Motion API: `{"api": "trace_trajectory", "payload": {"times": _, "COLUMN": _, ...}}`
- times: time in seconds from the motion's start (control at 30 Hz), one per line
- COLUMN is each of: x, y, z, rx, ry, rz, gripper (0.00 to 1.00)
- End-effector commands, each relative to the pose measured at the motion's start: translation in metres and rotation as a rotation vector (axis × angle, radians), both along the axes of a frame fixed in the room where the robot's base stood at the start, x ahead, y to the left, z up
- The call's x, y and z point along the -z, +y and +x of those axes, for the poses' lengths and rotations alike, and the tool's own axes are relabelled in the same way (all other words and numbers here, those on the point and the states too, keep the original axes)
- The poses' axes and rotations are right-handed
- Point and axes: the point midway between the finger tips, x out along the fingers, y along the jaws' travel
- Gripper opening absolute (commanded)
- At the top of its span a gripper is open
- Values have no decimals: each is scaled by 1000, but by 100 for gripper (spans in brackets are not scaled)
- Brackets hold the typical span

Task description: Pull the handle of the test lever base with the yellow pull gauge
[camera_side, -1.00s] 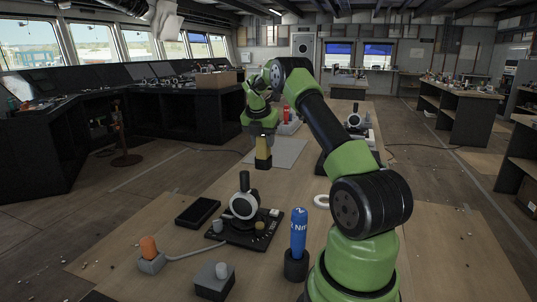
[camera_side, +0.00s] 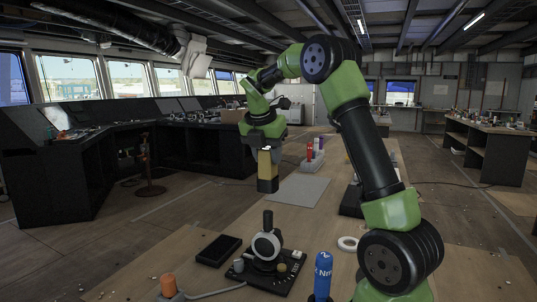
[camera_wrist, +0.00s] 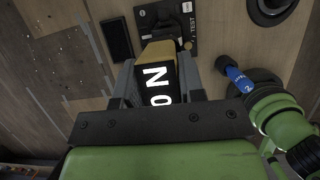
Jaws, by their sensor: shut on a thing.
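My gripper (camera_side: 267,147) points down and is shut on the yellow pull gauge (camera_side: 268,170), holding it in the air near the left edge of a grey mat. In the wrist view the gauge (camera_wrist: 158,75) sits between both fingers, its dark face marked with white characters. The test lever base (camera_side: 270,272) is a black plate on the table, in front of and below the gauge. Its upright black handle (camera_side: 268,219) stands by a pale round dial. In the wrist view the base (camera_wrist: 172,17), marked TEST, lies beyond the gauge, partly hidden by it.
A black flat case (camera_side: 218,250) lies left of the base. A blue tool (camera_side: 323,275) stands to its right, and a white ring (camera_side: 348,244) lies behind that. An orange-topped block (camera_side: 168,287) is front left. The grey mat (camera_side: 305,189) is bare; a rack with red item (camera_side: 309,152) stands behind.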

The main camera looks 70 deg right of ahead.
Motion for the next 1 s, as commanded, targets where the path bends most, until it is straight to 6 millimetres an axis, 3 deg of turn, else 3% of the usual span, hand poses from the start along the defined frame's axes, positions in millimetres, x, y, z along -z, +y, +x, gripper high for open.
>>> {"api": "trace_trajectory", "payload": {"times": 0.5, "x": 46, "y": 0, "z": 0, "rx": 0, "ry": 2, "rz": 2, "gripper": 0}}
{"api": "trace_trajectory", "payload": {"times": 1.0, "x": 52, "y": 0, "z": 0, "rx": 1, "ry": 0, "rz": 0, "gripper": 0}}
